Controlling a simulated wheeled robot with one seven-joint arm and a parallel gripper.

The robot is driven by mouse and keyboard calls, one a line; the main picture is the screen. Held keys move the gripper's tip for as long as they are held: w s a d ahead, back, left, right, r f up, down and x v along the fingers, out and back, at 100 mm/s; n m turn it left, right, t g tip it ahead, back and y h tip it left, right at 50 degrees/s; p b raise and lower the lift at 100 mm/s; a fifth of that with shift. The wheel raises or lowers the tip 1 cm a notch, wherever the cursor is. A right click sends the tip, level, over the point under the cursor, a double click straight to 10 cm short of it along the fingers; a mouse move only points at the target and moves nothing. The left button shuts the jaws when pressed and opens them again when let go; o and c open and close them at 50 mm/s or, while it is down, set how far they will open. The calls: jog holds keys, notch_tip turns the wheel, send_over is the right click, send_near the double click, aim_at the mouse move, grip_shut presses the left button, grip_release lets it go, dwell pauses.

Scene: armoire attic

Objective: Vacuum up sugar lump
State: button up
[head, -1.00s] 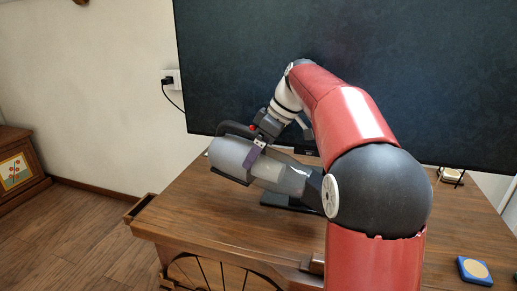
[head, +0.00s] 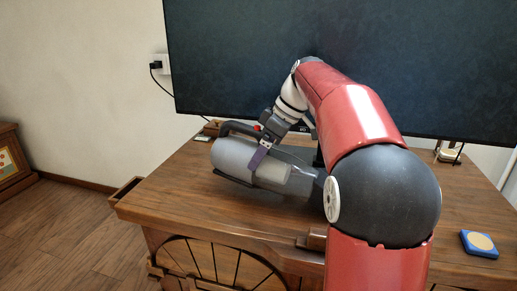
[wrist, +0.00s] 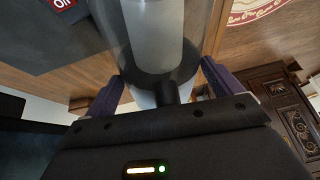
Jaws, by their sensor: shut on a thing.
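A handheld vacuum (head: 235,157) with a grey body, dark handle and clear front part is above the wooden table in the head view. My gripper (head: 264,155) is shut on it; a purple finger shows against its side. In the wrist view the vacuum's clear canister (wrist: 160,55) fills the middle, with the purple fingers of my gripper (wrist: 163,88) on either side. The vacuum's front end is partly hidden behind my arm in the head view. I cannot make out a sugar lump in either view.
The wooden table (head: 180,200) has a large dark screen (head: 250,60) at its back. A blue coaster-like block (head: 479,244) lies at the right. A cable runs from a wall outlet (head: 158,66).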

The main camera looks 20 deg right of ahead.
jog(key=shift+s+d+f, duration=0.2)
jog(key=shift+f, duration=0.15)
jog(key=shift+s+d+b, duration=0.45)
jog(key=shift+s+d, duration=0.2)
jog(key=shift+d, duration=0.1)
dwell(0.7)
dwell(0.5)
notch_tip(320, 180, up, 9)
jog(key=p, duration=0.8)
